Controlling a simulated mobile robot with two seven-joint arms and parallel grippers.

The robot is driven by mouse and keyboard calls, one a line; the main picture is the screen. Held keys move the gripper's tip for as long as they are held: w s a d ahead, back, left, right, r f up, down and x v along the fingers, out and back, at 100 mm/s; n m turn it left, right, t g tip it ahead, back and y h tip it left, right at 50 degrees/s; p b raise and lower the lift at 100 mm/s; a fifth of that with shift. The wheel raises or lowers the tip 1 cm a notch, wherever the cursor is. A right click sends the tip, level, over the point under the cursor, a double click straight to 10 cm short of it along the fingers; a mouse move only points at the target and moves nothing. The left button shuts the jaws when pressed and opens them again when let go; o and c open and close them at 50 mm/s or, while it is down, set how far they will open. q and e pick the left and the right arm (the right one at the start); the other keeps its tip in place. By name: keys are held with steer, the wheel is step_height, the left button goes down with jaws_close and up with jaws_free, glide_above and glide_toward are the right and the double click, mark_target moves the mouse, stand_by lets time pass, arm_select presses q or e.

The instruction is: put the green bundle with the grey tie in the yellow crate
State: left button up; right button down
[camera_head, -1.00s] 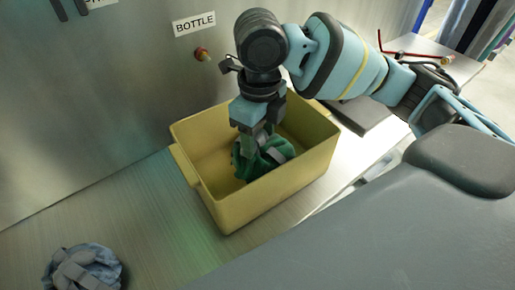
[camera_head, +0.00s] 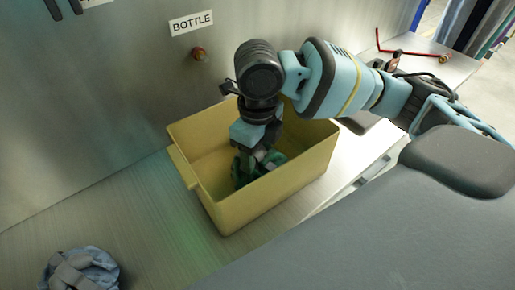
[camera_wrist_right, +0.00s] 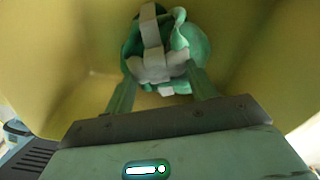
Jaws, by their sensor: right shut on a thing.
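The green bundle with the grey tie (camera_head: 273,160) is inside the yellow crate (camera_head: 262,198), low between its walls. It also shows in the right wrist view (camera_wrist_right: 185,42), with its pale grey tie across it. My right gripper (camera_head: 245,173) reaches down into the crate from above and is shut on the bundle. In the wrist view its two fingers (camera_wrist_right: 160,88) are on either side of the bundle's near part. The crate's near wall hides part of the bundle in the head view. My left gripper is not in view.
A blue-grey bundle with a grey tie (camera_head: 82,272) lies on the metal counter (camera_head: 130,215) at the lower left. A red rod (camera_head: 405,52) lies at the upper right.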

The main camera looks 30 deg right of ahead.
steer(key=shift+c, duration=2.4)
jaws_free()
steer(key=shift+f, duration=0.1)
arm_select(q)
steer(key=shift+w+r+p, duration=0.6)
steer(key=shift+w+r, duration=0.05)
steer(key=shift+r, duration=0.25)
arm_select(e)
step_height(320, 180, up, 12)
